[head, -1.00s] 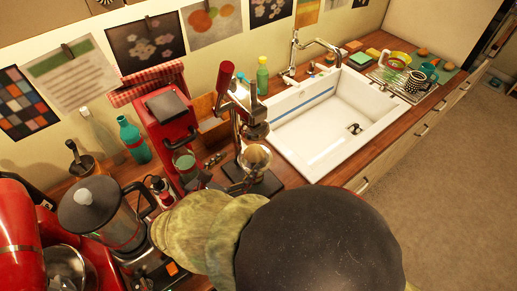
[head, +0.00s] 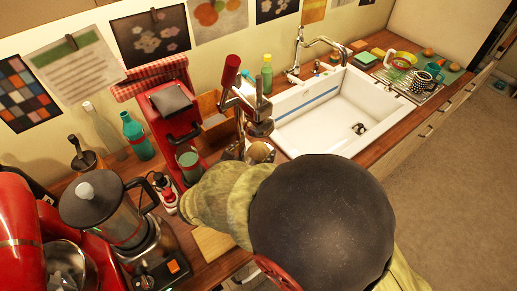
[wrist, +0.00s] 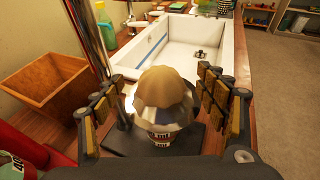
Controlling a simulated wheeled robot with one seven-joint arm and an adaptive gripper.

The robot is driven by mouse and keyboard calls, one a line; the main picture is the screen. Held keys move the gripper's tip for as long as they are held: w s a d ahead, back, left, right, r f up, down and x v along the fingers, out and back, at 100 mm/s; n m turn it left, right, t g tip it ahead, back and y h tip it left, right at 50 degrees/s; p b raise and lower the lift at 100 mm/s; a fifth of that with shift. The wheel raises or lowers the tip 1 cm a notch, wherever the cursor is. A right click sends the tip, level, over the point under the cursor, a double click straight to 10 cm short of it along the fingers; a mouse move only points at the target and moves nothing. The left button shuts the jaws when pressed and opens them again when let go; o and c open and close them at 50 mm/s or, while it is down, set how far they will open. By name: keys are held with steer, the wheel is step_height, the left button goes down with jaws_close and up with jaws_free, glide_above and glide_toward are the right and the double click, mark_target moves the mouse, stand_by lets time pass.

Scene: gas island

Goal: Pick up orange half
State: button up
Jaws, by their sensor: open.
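A ribbed, pale tan dome (wrist: 165,88) sits in a shiny metal cup on the manual juicer, in the middle of the wrist view. It is partly visible past my arm in the head view (head: 259,152). I cannot tell whether it is the orange half or the juicer's cone. My gripper (wrist: 160,98) is open, with one padded finger on each side of the dome and visible gaps between. No other orange half shows clearly. My arm hides the gripper in the head view.
The juicer's lever with a red handle (head: 231,68) rises beside the dome. A wooden box (wrist: 45,82) stands at left, a white sink (wrist: 190,40) behind. A red coffee machine (head: 172,108) and a blender (head: 105,210) crowd the counter left of my arm.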

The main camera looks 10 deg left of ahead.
steer(key=shift+c, duration=0.9)
steer(key=c, duration=1.1)
steer(key=shift+c, duration=0.8)
steer(key=shift+r, duration=0.15)
